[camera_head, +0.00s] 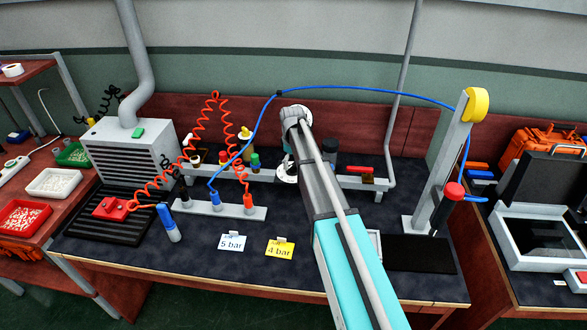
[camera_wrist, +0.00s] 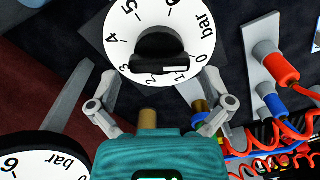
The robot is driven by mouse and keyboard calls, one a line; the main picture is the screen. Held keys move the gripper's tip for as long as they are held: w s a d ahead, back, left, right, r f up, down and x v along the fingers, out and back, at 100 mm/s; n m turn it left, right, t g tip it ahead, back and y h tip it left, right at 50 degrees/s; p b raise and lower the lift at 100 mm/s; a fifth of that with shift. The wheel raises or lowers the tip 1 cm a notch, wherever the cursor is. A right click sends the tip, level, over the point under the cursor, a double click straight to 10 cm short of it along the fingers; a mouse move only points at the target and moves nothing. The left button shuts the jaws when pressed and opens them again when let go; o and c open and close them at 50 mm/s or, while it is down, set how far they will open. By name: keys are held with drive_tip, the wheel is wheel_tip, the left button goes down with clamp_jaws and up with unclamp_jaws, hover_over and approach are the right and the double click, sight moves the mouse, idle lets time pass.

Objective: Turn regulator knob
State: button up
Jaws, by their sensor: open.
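My gripper (camera_wrist: 158,84) is open, with one finger on each side of the dial's lower part. The fingertips are partly hidden, and I cannot tell whether they touch anything. A second bar dial (camera_wrist: 60,160) shows at lower left. In the head view my arm covers the gripper and much of the regulator area. A white "5 bar" card (camera_head: 231,242) and a yellow "4 bar" card (camera_head: 280,248) lie in front.
A manifold with red and blue fittings (camera_head: 220,208) stands left of my arm, with coiled red hoses above it. A blue hose (camera_head: 360,89) arches to a grey post (camera_head: 450,150) at right. The bench front (camera_head: 170,262) is mostly clear.

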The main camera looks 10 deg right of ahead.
drive_tip(key=shift+f+b, duration=0.3)
drive_tip(key=shift+f, duration=0.2)
drive_tip(key=c, duration=0.8)
drive_tip(key=shift+d, duration=0.1)
drive_tip(key=shift+c, duration=0.6)
